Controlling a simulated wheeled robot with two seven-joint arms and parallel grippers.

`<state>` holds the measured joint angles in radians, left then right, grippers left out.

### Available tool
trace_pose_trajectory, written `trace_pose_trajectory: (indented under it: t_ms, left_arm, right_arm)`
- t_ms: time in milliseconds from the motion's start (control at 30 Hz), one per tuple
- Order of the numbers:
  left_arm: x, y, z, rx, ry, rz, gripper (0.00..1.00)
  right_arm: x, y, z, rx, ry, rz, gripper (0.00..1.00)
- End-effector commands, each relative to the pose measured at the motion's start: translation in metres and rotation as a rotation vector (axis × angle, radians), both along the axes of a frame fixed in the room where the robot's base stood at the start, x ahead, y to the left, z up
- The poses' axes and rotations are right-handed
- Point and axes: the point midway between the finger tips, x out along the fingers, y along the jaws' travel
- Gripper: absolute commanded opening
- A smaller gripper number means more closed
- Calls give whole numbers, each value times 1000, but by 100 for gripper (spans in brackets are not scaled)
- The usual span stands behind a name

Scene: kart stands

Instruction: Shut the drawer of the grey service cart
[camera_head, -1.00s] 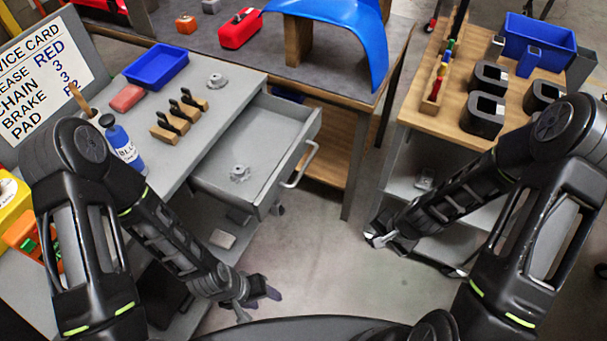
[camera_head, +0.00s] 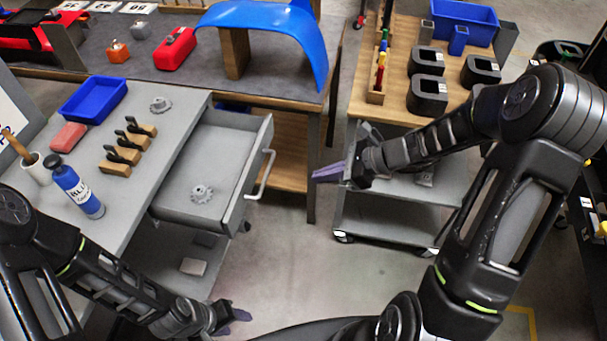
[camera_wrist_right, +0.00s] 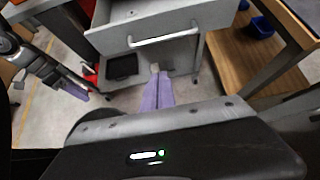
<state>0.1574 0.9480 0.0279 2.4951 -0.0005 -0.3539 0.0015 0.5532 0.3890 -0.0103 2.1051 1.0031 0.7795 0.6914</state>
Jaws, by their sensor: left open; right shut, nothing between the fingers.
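The grey service cart (camera_head: 185,108) stands at the left in the head view. Its drawer (camera_head: 222,160) is pulled out to the right, with a metal gear (camera_head: 201,193) inside and a bar handle (camera_head: 262,175) on its front. The drawer and handle (camera_wrist_right: 163,38) also show at the top of the right wrist view. My right gripper (camera_head: 318,175) is shut and empty, to the right of the handle and apart from it, its fingers pointing left. My left gripper (camera_head: 240,313) is open and empty, low in front of the cart, below the drawer.
The cart top carries a blue tray (camera_head: 92,99), a blue bottle (camera_head: 77,190), clamps on wooden blocks and another gear. A workbench (camera_head: 180,66) with a blue panel stands behind. A wooden-topped cart (camera_head: 350,105) stands right. The floor between the carts is clear.

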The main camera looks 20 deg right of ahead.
Motion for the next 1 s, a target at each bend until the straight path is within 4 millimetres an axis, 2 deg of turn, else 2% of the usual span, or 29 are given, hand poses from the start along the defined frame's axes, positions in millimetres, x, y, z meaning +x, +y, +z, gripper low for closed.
trace_pose_trajectory:
  t_ms: [167, 533, 733, 1000]
  left_arm:
    - [0, 0, 1, 0, 0, 1, 52]
    - [-1, 0, 5, 2, 2, 1, 52]
    - [-2, 1, 14, 4, 6, 1, 52]
    - [-2, 1, 15, 5, 7, 2, 52]
  right_arm:
    - [8, 16, -13, 3, 3, 3, 0]
    - [39, 66, -57, 2, 4, 3, 0]
    - [54, 89, -49, 0, 0, 2, 0]
    - [60, 97, -49, 0, 0, 1, 0]
